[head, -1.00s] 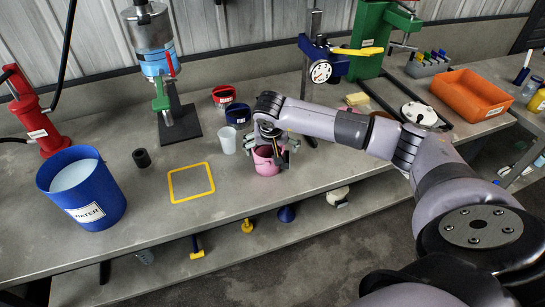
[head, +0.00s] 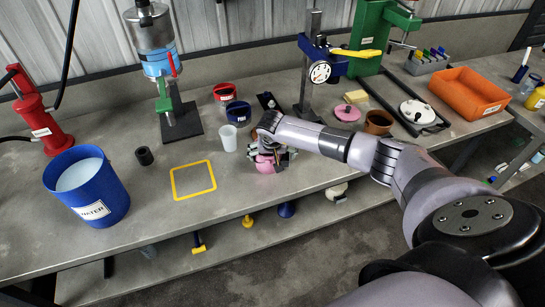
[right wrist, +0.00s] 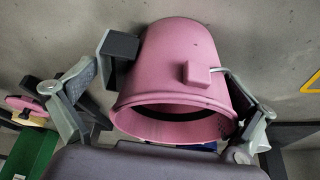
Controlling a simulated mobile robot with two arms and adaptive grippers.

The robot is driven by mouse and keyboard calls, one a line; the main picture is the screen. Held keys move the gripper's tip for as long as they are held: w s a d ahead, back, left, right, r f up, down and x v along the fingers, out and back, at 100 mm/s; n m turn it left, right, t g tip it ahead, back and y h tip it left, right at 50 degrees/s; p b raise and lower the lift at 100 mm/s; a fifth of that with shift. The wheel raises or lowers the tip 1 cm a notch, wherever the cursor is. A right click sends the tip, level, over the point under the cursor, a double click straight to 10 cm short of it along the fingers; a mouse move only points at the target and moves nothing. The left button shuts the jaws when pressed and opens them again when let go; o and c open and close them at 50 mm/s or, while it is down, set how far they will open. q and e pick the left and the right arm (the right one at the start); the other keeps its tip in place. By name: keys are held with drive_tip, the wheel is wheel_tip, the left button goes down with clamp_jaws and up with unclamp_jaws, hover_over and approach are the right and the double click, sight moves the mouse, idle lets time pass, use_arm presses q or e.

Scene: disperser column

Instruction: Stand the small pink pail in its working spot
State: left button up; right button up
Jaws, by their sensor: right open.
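The small pink pail (head: 266,164) is on the bench near its front edge, partly hidden by my right gripper (head: 268,150). In the right wrist view the pail (right wrist: 176,70) lies between the spread fingers of my right gripper (right wrist: 165,115). Its mouth faces the palm and its outer wall, with a small block on it, shows above the rim. It looks tipped, but I cannot tell its exact tilt. The fingers are open around it. A yellow square outline (head: 174,185) is on the bench left of the pail, empty. My left gripper is out of view.
A translucent cup (head: 229,138) and a dark blue pot (head: 238,113) stand close behind my gripper. A blue water bucket (head: 101,207) and a black ring (head: 144,156) stand left. A pink lid (head: 347,113) and brown pot (head: 378,123) are right.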

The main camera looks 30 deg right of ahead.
drive_tip(key=c, duration=0.9)
drive_tip(key=shift+c, duration=0.2)
